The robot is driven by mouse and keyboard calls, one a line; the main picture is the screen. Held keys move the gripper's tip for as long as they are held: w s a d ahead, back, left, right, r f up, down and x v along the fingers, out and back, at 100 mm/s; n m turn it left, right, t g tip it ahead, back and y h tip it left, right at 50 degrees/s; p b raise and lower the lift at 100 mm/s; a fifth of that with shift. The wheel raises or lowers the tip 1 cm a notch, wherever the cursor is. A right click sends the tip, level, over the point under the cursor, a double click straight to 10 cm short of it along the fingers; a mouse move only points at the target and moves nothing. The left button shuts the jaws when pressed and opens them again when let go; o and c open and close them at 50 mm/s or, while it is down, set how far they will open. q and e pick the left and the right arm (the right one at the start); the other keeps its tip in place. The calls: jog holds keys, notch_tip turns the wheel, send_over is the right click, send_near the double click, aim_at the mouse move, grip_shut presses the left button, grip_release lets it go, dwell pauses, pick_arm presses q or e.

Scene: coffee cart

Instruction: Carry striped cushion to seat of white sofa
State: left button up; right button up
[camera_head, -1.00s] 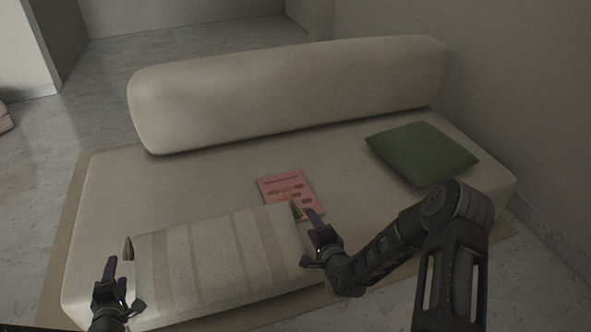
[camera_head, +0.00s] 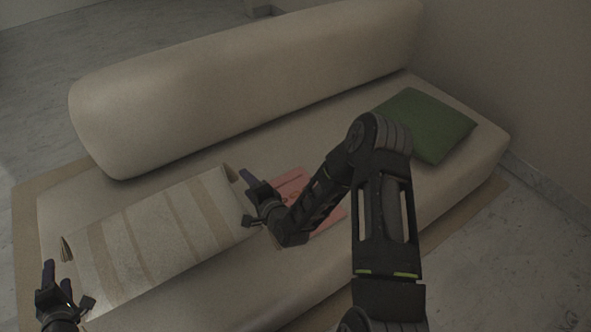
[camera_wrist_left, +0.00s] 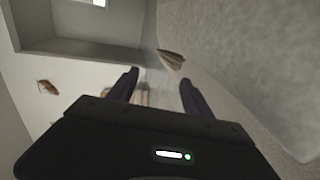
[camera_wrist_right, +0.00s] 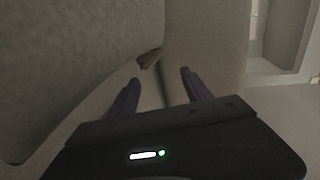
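The striped cushion (camera_head: 150,243), beige with tan bands and pointed corner tufts, lies between my two grippers over the near left part of the seat (camera_head: 225,278) of the white sofa. I cannot tell whether it touches the seat. My left gripper (camera_head: 58,286) is at its left end and my right gripper (camera_head: 262,200) at its right end. In the left wrist view the fingers (camera_wrist_left: 156,92) are apart with nothing visible between them, the cushion (camera_wrist_left: 235,65) beside them. In the right wrist view the fingers (camera_wrist_right: 160,92) are also apart, beside the cushion (camera_wrist_right: 70,60).
A green cushion (camera_head: 428,125) lies on the right part of the seat. A pink printed sheet or booklet (camera_head: 290,183) lies mid-seat, partly behind my right arm. The long backrest (camera_head: 250,85) runs along the back. A wall stands to the right.

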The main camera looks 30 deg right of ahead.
aim_at(71, 282)
pick_arm(q)
jog(key=shift+d, duration=0.9)
pick_arm(e)
jog(key=shift+a, duration=0.85)
pick_arm(q)
notch_tip(71, 282, down, 4)
jog(key=b, duration=0.4)
pick_arm(e)
notch_tip(71, 282, down, 4)
jog(key=shift+r, duration=0.1)
pick_arm(q)
jog(key=shift+s+a+r, duration=0.1)
jog(key=shift+r, duration=0.15)
pick_arm(e)
jog(key=shift+d+r, duration=0.1)
jog(key=shift+r, duration=0.05)
pick_arm(q)
jog(key=shift+a, duration=1.05)
pick_arm(e)
jog(key=shift+d, duration=1.05)
pick_arm(q)
jog(key=o, duration=0.5)
jog(key=shift+a, duration=0.2)
pick_arm(e)
jog(key=o, duration=0.5)
jog(key=shift+d, duration=0.2)
pick_arm(q)
jog(key=v, duration=1.2)
